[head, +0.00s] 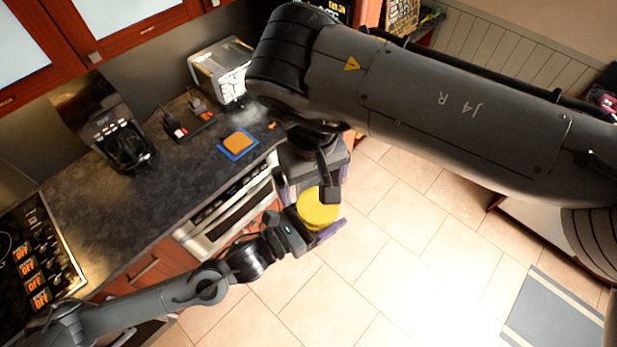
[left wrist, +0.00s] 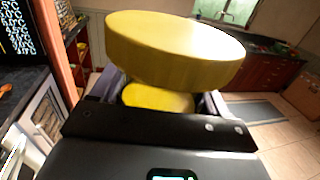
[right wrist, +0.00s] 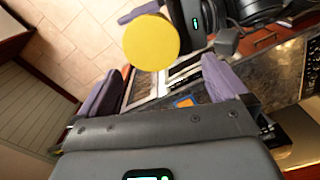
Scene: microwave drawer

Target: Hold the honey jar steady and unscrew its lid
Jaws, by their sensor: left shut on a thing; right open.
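The honey jar (left wrist: 158,97) is in my left gripper (head: 318,222), held in the air in front of the counter. Its wide yellow lid (head: 318,206) sits on top of it and fills the upper middle of the left wrist view (left wrist: 175,48). In the left wrist view the fingers are on both sides of the jar's body below the lid; most of the body is hidden. My right gripper (right wrist: 160,92) is open and empty above the lid. In the right wrist view the round lid (right wrist: 151,42) shows between and beyond the spread purple fingers, apparently apart from them.
The dark counter (head: 95,205) runs along the left, with a coffee machine (head: 118,135), a toaster (head: 222,68) and bread on a blue board (head: 238,143). A built-in appliance front (head: 225,213) lies just behind my left gripper.

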